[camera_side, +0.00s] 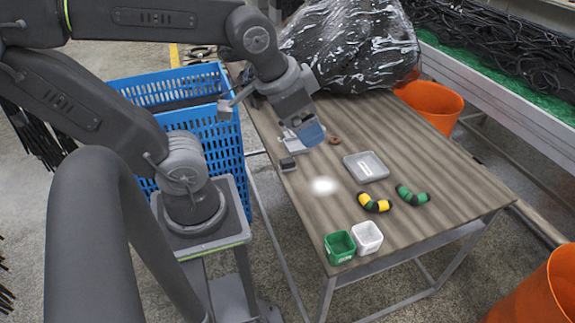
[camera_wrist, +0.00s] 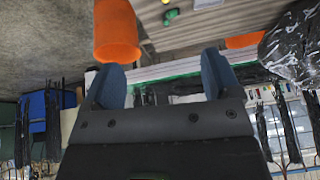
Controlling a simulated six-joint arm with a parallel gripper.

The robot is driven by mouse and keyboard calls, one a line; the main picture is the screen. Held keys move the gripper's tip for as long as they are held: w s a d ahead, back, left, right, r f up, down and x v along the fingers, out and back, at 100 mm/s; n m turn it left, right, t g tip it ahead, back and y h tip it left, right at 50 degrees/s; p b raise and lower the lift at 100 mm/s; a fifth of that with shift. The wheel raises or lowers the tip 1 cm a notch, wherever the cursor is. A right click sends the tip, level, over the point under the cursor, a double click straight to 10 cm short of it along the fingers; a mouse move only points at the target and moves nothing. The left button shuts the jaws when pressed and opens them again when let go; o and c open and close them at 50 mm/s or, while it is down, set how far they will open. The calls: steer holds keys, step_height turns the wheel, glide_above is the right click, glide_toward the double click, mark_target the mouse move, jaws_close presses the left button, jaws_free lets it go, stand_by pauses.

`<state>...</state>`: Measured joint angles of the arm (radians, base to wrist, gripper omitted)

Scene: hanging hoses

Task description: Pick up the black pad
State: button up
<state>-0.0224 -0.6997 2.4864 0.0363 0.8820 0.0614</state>
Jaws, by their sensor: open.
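A small dark block, which looks like the black pad (camera_side: 288,164), lies near the left edge of the table in the side view. I cannot pick it out in the wrist view. My gripper (camera_side: 311,134) has blue fingers and hangs over the table's left part, up and to the right of the pad in the side view. Its exact height is hard to tell. In the wrist view my gripper (camera_wrist: 162,80) is open, with nothing between its two blue fingers.
On the table (camera_side: 440,185) are a grey tray (camera_side: 366,167), a brown ring (camera_side: 334,140), two curved striped pieces (camera_side: 375,203), and a green box (camera_side: 340,247) beside a white box (camera_side: 367,238). A blue crate (camera_side: 215,130) stands left; a plastic-wrapped bundle (camera_side: 350,45) is behind.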

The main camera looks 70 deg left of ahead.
steer(key=w+a+f+m+g+y, duration=0.2)
steer(key=w+a+f+m, duration=0.3)
steer(key=a, duration=0.2)
steer(key=m+g+y, duration=0.2)
steer(key=m+g, duration=0.1)
steer(key=m, duration=0.9)
glide_above(288, 161)
steer(key=d, duration=0.1)
steer(key=f, duration=2.4)
steer(key=shift+w+d, duration=0.1)
steer(key=shift+d, duration=0.1)
steer(key=shift+d+x, duration=0.1)
steer(key=shift+x, duration=1.35)
steer(key=shift+d+x, duration=0.15)
steer(key=shift+x, duration=1.3)
steer(key=shift+f, duration=0.1)
steer(key=c, duration=1)
